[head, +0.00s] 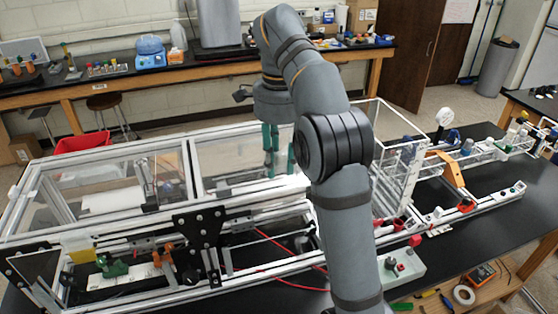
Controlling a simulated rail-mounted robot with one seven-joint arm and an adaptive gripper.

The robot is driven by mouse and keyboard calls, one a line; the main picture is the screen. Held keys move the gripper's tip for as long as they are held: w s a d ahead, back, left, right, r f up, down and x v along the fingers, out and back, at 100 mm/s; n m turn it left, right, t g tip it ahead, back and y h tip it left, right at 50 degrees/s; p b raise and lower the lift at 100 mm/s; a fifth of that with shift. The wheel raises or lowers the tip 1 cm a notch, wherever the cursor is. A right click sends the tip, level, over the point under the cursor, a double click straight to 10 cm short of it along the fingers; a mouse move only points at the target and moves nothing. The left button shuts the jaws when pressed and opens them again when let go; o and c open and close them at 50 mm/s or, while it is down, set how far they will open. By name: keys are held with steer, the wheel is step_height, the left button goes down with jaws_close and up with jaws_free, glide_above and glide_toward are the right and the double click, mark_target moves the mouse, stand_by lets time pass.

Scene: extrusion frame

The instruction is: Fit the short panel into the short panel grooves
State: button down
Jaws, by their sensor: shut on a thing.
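My gripper (279,154), with teal fingers, points down at the right bay of the aluminium extrusion frame (190,160). It is shut on what looks like the short panel (236,152), a clear pane. The pane's edges are hard to make out against the frame and the bright wall behind. My arm hides the right end of this bay. The short panel grooves are too small to tell, and I cannot tell whether the pane touches them.
Another clear pane (100,185) fills the left bay. A black bracket (200,230) and red cables are at the front. A clear box (400,150) stands right of my arm, with rails (470,190) beyond. A red bin (82,142) is behind the frame.

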mark_target(278, 200)
step_height(278, 200, down, 11)
steer(key=b, duration=0.9)
steer(key=shift+b, duration=0.4)
stand_by(2.7)
steer(key=c, duration=1.3)
jaws_free()
